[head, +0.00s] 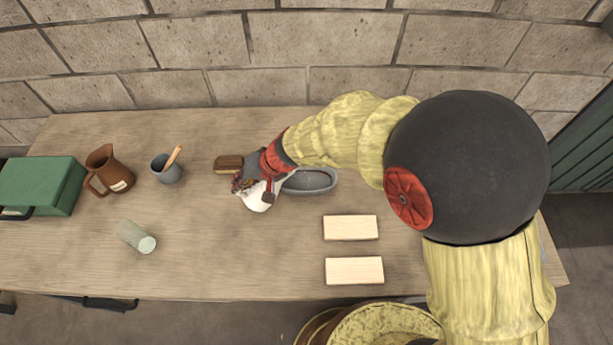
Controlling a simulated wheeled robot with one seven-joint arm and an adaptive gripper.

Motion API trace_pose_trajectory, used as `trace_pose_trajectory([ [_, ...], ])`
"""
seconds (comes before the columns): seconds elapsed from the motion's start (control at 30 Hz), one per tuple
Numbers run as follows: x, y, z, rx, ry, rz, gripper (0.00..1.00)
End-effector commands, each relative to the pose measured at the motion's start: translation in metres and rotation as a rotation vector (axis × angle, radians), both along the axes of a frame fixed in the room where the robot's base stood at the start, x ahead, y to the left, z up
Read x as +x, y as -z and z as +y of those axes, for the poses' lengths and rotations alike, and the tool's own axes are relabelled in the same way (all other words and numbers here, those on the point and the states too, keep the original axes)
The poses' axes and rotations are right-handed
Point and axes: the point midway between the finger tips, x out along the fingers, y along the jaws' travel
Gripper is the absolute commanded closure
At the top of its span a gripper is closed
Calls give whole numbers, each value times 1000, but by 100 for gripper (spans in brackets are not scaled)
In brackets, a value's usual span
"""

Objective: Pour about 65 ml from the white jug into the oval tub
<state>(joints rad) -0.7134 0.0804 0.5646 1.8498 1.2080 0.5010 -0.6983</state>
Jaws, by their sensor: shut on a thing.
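The white jug (258,202) is mostly covered by my gripper (264,187) in the head view, just left of the oval tub. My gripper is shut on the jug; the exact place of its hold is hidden. The jug looks tilted, but I cannot tell how far, and no stream of liquid shows. The oval tub (324,188) is grey and stands on the table, directly right of the jug. My gripper and wrist cover its left end and part of its back rim. I cannot make out any liquid level in it.
A brown block (228,164) lies left of my gripper. Further left are a grey cup (167,174) with a wooden-handled tool, a brown jug (109,172), a green box (42,185) and a pale cylinder (136,237). Two light boards (350,228) (354,271) lie in front of the tub.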

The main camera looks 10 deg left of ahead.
Motion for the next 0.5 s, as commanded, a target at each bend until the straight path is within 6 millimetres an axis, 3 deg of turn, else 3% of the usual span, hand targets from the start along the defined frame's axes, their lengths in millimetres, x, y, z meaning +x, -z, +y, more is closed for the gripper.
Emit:
trace_pose_trajectory([
  [0.5,-11,4,13,-101,-5,-79,100],
])
